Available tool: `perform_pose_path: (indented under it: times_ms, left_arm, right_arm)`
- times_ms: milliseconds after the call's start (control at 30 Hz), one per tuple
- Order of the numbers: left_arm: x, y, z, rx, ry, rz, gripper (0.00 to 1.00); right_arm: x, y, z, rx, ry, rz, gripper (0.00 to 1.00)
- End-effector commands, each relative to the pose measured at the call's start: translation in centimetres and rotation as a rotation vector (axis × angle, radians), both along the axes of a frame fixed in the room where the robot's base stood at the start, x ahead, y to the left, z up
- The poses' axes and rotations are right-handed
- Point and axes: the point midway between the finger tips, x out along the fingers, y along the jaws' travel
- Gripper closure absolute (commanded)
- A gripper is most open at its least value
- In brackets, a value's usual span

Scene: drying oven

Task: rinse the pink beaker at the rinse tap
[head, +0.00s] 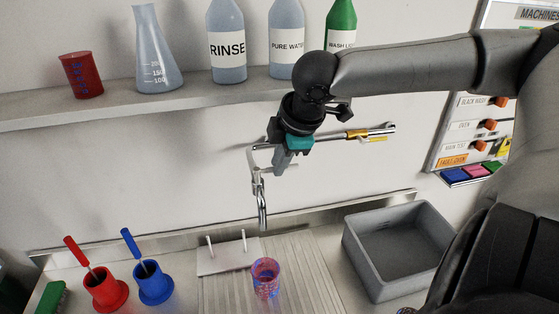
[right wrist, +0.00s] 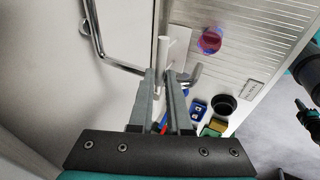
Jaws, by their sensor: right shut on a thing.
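The pink beaker (head: 265,279), a cup with pink and blue colouring, stands upright on the ribbed drainboard, below and slightly in front of the rinse tap's chrome spout (head: 263,213). It also shows in the right wrist view (right wrist: 210,40). My right gripper (head: 279,166) is at the top of the tap, above the spout, apart from the beaker. Its fingers (right wrist: 163,78) are shut on the tap's pale lever (right wrist: 162,52). No water stream is visible. A dark and teal part, apparently my left gripper (right wrist: 306,108), shows at the right wrist view's edge; its jaws are unclear.
A white pegged plate (head: 222,262) stands behind the beaker. Red (head: 105,291) and blue (head: 153,284) holders with brushes stand left. A grey basin (head: 365,258) is at right. The shelf (head: 120,107) carries a red beaker (head: 80,76), flask (head: 157,55) and bottles.

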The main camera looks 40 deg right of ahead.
Motion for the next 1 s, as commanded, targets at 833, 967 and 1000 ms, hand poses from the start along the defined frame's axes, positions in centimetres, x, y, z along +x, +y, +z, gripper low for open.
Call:
perform_pose_path:
  times_ms: [833, 967, 1000]
  left_arm:
    - [0.1, 0.0, -2.1, -0.001, -0.002, 0.001, 1.0]
    - [0.1, 0.0, -2.2, -0.001, -0.002, 0.001, 1.0]
    - [0.1, 0.0, -2.2, -0.001, -0.002, 0.001, 1.0]
  right_arm:
    - [-0.7, 1.0, -0.2, -0.003, 0.003, -0.259, 1.0]
    - [-0.8, 1.1, -0.1, 0.0, 0.002, -0.298, 1.0]
    - [-0.8, 1.1, -0.1, 0.0, 0.002, -0.302, 1.0]
